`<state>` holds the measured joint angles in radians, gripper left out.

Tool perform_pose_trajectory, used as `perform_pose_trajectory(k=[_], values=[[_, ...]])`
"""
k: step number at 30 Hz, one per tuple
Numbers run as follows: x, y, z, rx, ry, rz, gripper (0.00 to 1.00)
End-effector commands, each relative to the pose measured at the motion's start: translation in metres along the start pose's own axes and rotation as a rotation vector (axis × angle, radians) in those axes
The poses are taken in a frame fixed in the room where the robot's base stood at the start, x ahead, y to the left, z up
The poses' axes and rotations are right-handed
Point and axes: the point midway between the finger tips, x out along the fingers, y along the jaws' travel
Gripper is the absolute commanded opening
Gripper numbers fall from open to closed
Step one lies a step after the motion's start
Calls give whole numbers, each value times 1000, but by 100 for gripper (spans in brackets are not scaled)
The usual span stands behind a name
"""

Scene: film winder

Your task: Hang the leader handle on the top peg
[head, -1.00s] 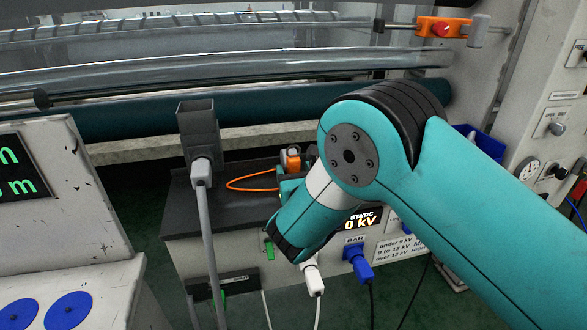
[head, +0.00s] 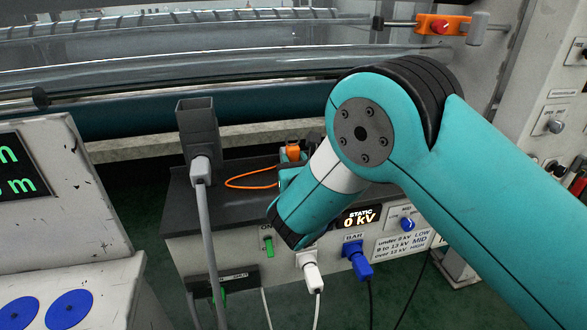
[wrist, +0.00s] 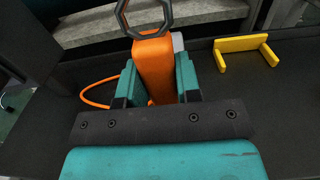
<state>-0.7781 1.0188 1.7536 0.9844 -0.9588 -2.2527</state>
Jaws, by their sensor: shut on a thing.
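The orange handle (wrist: 152,72) has a dark polygonal ring (wrist: 143,14) at its far end, cut off by the top of the wrist view. My gripper (wrist: 157,78) is shut on it, one teal finger on each side. In the head view the orange handle (head: 292,152) shows small above the dark bench top, and my gripper (head: 286,175) is mostly hidden behind my arm. I cannot tell whether the handle touches the bench top. An orange cord (wrist: 100,95) loops out to its left. I cannot make out the top peg in either view.
A yellow U-shaped piece (wrist: 245,50) lies on the dark bench top (wrist: 285,120) to the right. A grey upright post (head: 199,130) with a cable stands left of my gripper. Rollers (head: 130,115) run behind. An orange block with a red knob (head: 440,26) is at upper right.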

Motion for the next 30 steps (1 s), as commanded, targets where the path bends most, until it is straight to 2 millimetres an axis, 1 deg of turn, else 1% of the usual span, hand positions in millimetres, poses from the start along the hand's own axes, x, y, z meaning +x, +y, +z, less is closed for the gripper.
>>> perform_pose_trajectory(k=[1,9,12,15,18,21,24,30], values=[[0,0,17,4,-6,0,3],[0,0,101,5,-7,1,3],[0,-1,127,4,-7,0,3],[0,0,148,4,-6,0,3],[0,0,162,3,-4,0,3],[0,0,172,2,-3,0,3],[0,0,176,1,-2,1,3],[0,0,176,0,-1,1,3]])
